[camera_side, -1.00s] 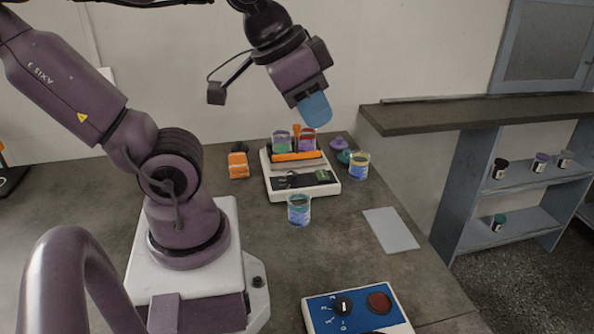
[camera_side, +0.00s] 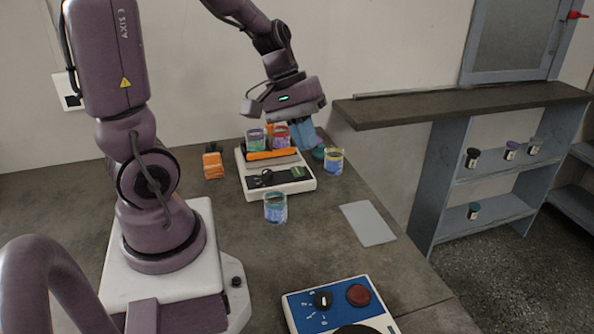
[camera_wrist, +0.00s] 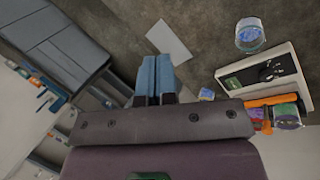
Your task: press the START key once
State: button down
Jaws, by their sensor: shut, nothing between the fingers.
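The white shaker (camera_side: 241,168) stands on the bench, with a dark front panel (camera_side: 268,178) and a green patch (camera_side: 298,172) at the panel's right. I cannot read any key label. It also shows at the right of the wrist view (camera_wrist: 297,66). Two jars (camera_side: 256,139) stand at its back behind an orange bar (camera_side: 262,155). My gripper (camera_side: 305,148) has blue fingers, pointing down by the shaker's back right, near the jars; contact cannot be told. In the wrist view the fingers (camera_wrist: 156,75) are together and empty.
A clear jar (camera_side: 275,209) stands before the shaker and a yellow-blue jar (camera_side: 334,162) to its right. A grey pad (camera_side: 367,224) lies right. A blue control box (camera_side: 300,302) with black knob and red button is in front.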

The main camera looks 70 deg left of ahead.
jog(key=w+a+f+n+t, duration=0.2)
jog(key=w+a+f+n, duration=0.1)
jog(key=a+f+n, duration=0.4)
jog(key=n+t+y, duration=0.4)
jog(key=n+y, duration=0.1)
jog(key=n, duration=0.6)
send_over(297, 171)
notch_tip(297, 171, down, 2)
jog(key=shift+d+f, duration=0.1)
jog(key=shift+f, duration=0.15)
jog(key=shift+f, duration=4.4)
jog(key=shift+f, duration=0.4)
